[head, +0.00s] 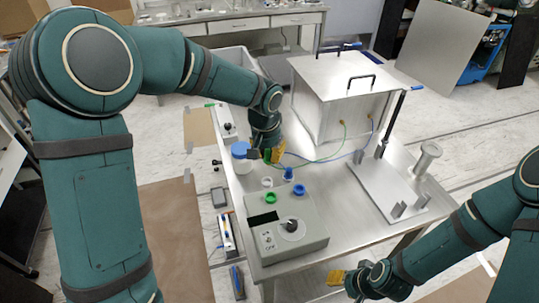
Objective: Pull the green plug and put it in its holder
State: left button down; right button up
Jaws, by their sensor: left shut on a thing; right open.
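My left gripper (275,155), with yellow fingertips, is over the table behind the grey control box. It is shut at the end of a green cable (325,158); the green plug there is mostly hidden by the fingers. A green socket (270,198) and a blue socket (300,190) are on top of the control box (285,230). A small white ring-shaped holder (267,182) stands just behind the box, below the gripper, and looks empty. A blue plug (288,174) with a blue cable stands beside it. My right gripper (337,277) is open and empty near the table's front edge.
A metal chamber (345,95) with black handles stands at the back of the steel table (345,215). A white plate with an upright post (393,125) is on the right. A blue-lidded jar (240,150) is close to my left gripper.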

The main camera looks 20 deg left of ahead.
pick_arm(q)
jog(key=shift+w+a+p, duration=0.35)
jog(key=shift+w+a, duration=0.05)
jog(key=shift+w, duration=0.5)
jog(key=shift+w+a+p, duration=0.35)
jog(key=shift+w+p, duration=0.05)
jog(key=shift+w, duration=0.5)
jog(key=shift+w+a+p, duration=0.35)
jog(key=shift+w+a, duration=0.05)
jog(key=shift+w, duration=0.5)
jog(key=shift+f+b, duration=3.65)
jog(key=shift+f, duration=1.55)
jog(key=shift+f+b, duration=0.85)
jog(key=shift+f, duration=0.4)
jog(key=shift+f+b, duration=0.35)
jog(key=shift+f, duration=0.1)
jog(key=shift+f, duration=0.35)
